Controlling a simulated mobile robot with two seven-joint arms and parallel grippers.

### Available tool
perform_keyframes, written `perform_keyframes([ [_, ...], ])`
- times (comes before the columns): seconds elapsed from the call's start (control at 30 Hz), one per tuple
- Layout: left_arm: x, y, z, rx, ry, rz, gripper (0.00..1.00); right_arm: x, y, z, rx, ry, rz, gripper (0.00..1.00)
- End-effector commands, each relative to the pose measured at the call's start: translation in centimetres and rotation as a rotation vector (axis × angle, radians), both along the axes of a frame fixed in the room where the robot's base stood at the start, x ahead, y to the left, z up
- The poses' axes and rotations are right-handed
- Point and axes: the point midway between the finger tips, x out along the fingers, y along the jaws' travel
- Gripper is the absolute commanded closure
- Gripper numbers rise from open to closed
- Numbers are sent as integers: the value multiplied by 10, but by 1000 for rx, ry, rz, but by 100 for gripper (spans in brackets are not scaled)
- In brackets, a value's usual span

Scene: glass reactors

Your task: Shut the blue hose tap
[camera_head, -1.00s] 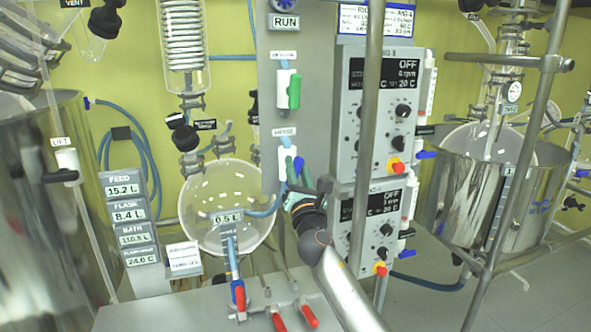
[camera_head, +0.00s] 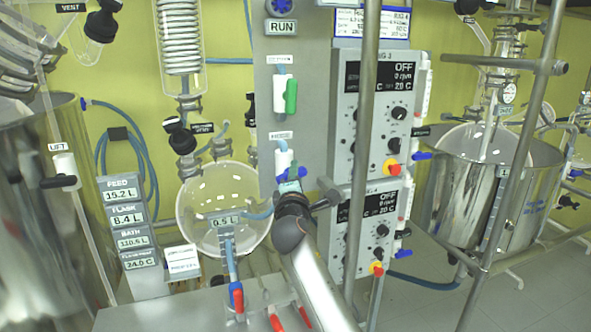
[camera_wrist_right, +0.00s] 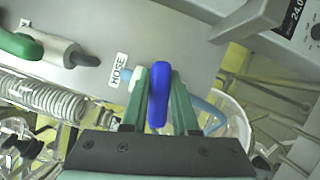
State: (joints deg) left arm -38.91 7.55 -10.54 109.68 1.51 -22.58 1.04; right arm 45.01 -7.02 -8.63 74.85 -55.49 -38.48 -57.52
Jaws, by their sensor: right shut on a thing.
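The blue tap handle (camera_wrist_right: 158,95) stands between the green fingers of my right gripper (camera_wrist_right: 158,108) in the right wrist view, and the gripper is shut on it. The handle lies across the line of the pale blue hose (camera_wrist_right: 205,108) there. In the head view the handle (camera_head: 298,172) shows only partly above my right gripper (camera_head: 290,184). The tap's white body (camera_head: 283,158) is on the grey panel below the HOSE label (camera_head: 281,135); my gripper hides its lower part. My left gripper is in neither view.
A tap with a green handle (camera_head: 291,95) sits above on the same panel (camera_head: 310,120). A steel post (camera_head: 366,130) and the control boxes (camera_head: 385,100) stand close on the right. A round glass flask (camera_head: 195,215) is on the left. Red-handled valves (camera_head: 277,322) are below.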

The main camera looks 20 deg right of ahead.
Motion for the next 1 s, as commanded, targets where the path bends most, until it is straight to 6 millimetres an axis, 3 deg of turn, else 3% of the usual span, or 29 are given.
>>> perform_keyframes([
  [0.4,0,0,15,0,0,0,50,0,0,-2,235,10,0,100],
  [1.0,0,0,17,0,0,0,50,0,0,-4,287,11,1,100],
])
